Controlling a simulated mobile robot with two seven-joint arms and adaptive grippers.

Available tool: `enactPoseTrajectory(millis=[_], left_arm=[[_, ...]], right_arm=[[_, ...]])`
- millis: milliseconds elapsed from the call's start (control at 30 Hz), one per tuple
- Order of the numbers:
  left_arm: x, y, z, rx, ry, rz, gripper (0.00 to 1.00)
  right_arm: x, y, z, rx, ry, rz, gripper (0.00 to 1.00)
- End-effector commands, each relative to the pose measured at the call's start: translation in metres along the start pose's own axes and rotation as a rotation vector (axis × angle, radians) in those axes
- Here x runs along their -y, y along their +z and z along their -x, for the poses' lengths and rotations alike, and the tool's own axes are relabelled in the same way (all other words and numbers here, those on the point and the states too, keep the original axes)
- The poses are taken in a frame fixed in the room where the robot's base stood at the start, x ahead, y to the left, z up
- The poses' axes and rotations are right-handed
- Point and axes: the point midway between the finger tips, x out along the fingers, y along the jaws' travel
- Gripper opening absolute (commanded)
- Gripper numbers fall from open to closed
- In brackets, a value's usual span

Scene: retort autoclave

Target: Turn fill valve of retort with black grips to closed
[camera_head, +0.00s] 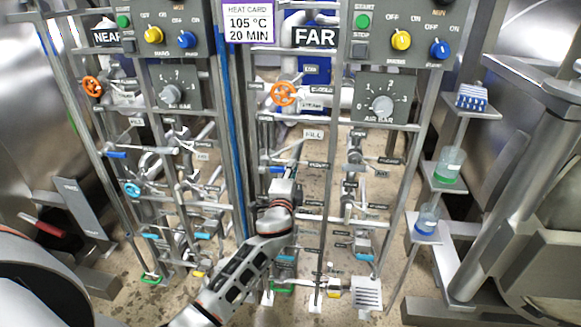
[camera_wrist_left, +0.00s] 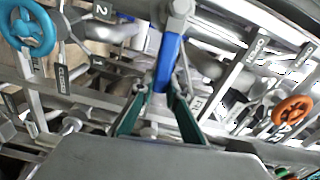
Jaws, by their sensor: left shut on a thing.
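My left gripper (camera_head: 287,172) reaches up to the pipework of the panel marked FAR, below the FILL label (camera_head: 313,133). In the left wrist view its two dark green fingers (camera_wrist_left: 160,100) are shut on a blue lever handle (camera_wrist_left: 165,62), one finger on each side. The handle runs down from a grey valve body (camera_wrist_left: 178,14). In the head view a bit of the blue lever (camera_head: 276,169) shows beside the gripper, and the rest is hidden. I cannot make out black grips on either retort. My right gripper is not in view.
The NEAR panel at left has a similar blue lever (camera_head: 115,155) and a teal handwheel (camera_head: 132,190). An orange handwheel (camera_head: 284,93) sits above my gripper. Pipes, posts and label plates crowd the gripper. Shelves with bottles (camera_head: 448,165) stand at right.

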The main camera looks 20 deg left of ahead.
Motion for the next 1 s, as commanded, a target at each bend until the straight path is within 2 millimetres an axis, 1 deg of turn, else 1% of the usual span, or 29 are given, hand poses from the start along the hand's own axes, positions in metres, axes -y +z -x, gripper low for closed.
enactPoseTrajectory(millis=[33,200,400,800,833,867,900,1000], left_arm=[[-0.006,-0.0006,0.0006,-0.001,0.004,-0.026,0.0],[-0.0112,-0.0003,0.0007,-0.001,0.004,-0.088,0.0],[-0.0137,0.0001,0.0007,-0.001,0.003,-0.122,0.0],[-0.0146,0.0005,0.0008,-0.001,0.004,-0.128,0.0],[-0.0146,0.0006,0.0008,-0.001,0.004,-0.128,0.19],[-0.0147,0.0006,0.0008,-0.001,0.004,-0.127,0.27],[-0.0145,0.0007,0.0008,-0.001,0.004,-0.127,0.32],[-0.0137,0.0007,0.0006,0.0,0.003,-0.125,0.32]], right_arm=[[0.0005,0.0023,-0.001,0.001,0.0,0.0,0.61],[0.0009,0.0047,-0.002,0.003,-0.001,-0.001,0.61],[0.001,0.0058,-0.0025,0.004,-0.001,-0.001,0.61],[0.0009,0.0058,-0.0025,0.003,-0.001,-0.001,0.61],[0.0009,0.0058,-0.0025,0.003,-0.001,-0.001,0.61],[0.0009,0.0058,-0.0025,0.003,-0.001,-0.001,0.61],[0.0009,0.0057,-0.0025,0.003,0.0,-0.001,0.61],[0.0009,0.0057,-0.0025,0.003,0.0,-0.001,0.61]])
